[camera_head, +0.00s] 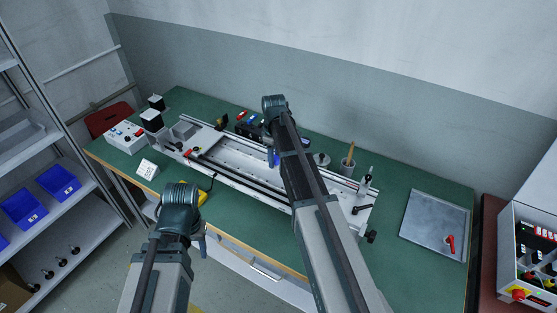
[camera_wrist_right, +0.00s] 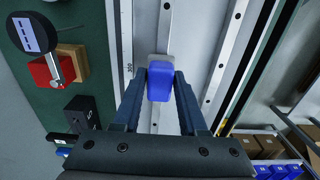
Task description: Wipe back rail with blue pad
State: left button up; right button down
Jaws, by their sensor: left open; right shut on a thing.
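The blue pad (camera_wrist_right: 160,88), with a pale layer at its far end, is between the fingers of my right gripper (camera_wrist_right: 160,92), which is shut on it. In the wrist view the pad overlaps the silver back rail (camera_wrist_right: 162,35); I cannot tell whether it touches. In the head view the back rail (camera_head: 228,135) runs along the wall side of the gantry frame, partly hidden by my right arm. A bit of the blue pad (camera_head: 276,158) shows beside that arm. My left gripper (camera_head: 203,243) is open and empty, in front of the bench's near edge.
A red block with a round dial (camera_wrist_right: 45,65) stands beside the back rail. A metal tray (camera_head: 435,225) lies right.

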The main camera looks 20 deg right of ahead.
jog(key=shift+r, duration=0.1)
notch_tip(320, 180, up, 6)
jog(key=p, duration=0.6)
jog(key=shift+s, duration=0.1)
notch_tip(320, 180, up, 3)
jog(key=p, duration=0.3)
dwell(0.4)
